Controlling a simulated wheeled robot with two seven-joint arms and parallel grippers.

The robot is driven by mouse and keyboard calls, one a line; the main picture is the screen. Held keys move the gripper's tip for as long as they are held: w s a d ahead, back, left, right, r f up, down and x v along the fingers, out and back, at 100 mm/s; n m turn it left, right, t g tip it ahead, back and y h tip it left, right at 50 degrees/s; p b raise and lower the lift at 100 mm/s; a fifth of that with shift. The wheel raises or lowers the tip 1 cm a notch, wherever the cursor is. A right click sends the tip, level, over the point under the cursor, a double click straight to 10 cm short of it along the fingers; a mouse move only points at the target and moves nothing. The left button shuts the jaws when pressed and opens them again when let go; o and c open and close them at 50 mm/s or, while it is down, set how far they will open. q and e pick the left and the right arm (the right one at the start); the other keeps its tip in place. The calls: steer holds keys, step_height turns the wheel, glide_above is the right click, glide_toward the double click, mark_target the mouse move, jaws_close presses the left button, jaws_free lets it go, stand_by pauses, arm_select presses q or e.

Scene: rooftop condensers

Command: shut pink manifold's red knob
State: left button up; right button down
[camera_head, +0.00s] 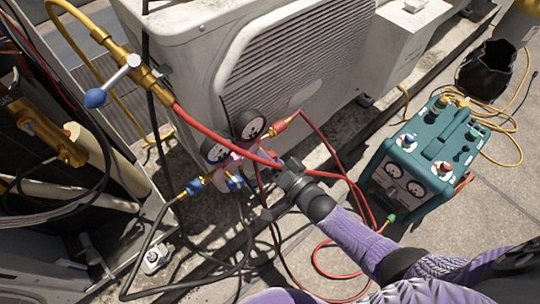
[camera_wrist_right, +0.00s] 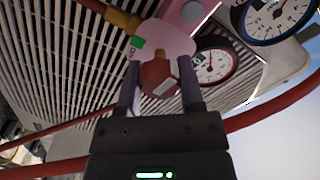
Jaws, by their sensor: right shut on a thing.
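The pink manifold (camera_head: 238,150) hangs in front of the condenser, with two round gauges (camera_head: 250,125) on it. Its pink body (camera_wrist_right: 165,38) fills the upper middle of the right wrist view, with a green mark on it. The red knob (camera_wrist_right: 157,74) sits between the two fingers of my right gripper (camera_wrist_right: 158,88), which is shut on it. A pale mark shows on the knob. In the head view my right gripper (camera_head: 281,170) reaches the manifold's right side and largely hides the knob. My left gripper is not in view.
The white condenser (camera_head: 190,60) stands right behind the manifold. A red hose (camera_head: 215,127) crosses close to my right gripper, and black hoses loop below. A teal machine (camera_head: 420,165) stands at right. Brass fittings with a blue-ended valve (camera_head: 96,98) are at upper left.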

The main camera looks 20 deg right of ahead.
steer(key=m, duration=0.3)
steer(key=shift+f+m, duration=0.1)
steer(key=shift+m, duration=0.2)
steer(key=m, duration=0.3)
steer(key=shift+m+b, duration=0.4)
steer(key=m+b, duration=0.1)
steer(key=m, duration=0.2)
steer(key=shift+m, duration=0.3)
steer(key=m+b, duration=0.1)
steer(key=m, duration=0.2)
steer(key=shift+m, duration=0.4)
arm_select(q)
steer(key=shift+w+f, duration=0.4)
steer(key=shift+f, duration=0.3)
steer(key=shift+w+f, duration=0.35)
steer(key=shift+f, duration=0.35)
arm_select(e)
steer(key=shift+m, duration=0.9)
arm_select(q)
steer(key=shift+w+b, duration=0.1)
steer(key=shift+b, duration=0.2)
arm_select(e)
steer(key=shift+c, duration=1.1)
jaws_free()
